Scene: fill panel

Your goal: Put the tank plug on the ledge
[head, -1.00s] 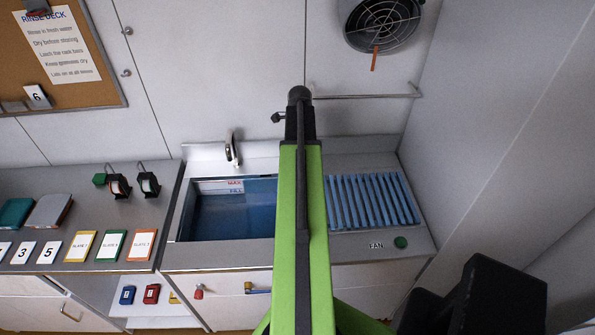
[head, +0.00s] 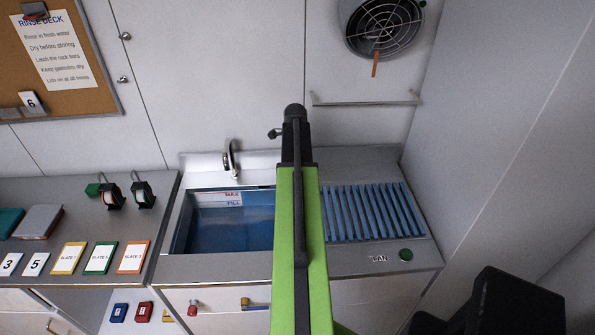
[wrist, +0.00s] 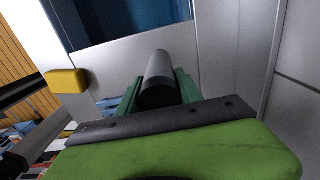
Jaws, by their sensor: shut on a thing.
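My gripper (wrist: 158,88) shows in the wrist view, its two green fingers shut on a dark grey cylinder (wrist: 159,68), which looks like the tank plug. The cylinder points away from the camera, and its far end lies below the blue tank in that view. In the head view my green arm hides the gripper and the held thing. The blue tank (head: 230,232), with a fill mark on its back wall, is left of my arm. A flat metal strip (head: 215,266) runs along its front; I cannot tell whether this is the ledge.
A blue slatted rack (head: 370,212) and a green fan button (head: 406,255) are right of my arm. A yellow-handled valve (head: 246,302) and red knob (head: 193,307) stick out below the tank. Slates (head: 132,257) lie on the left counter. A wall closes the right side.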

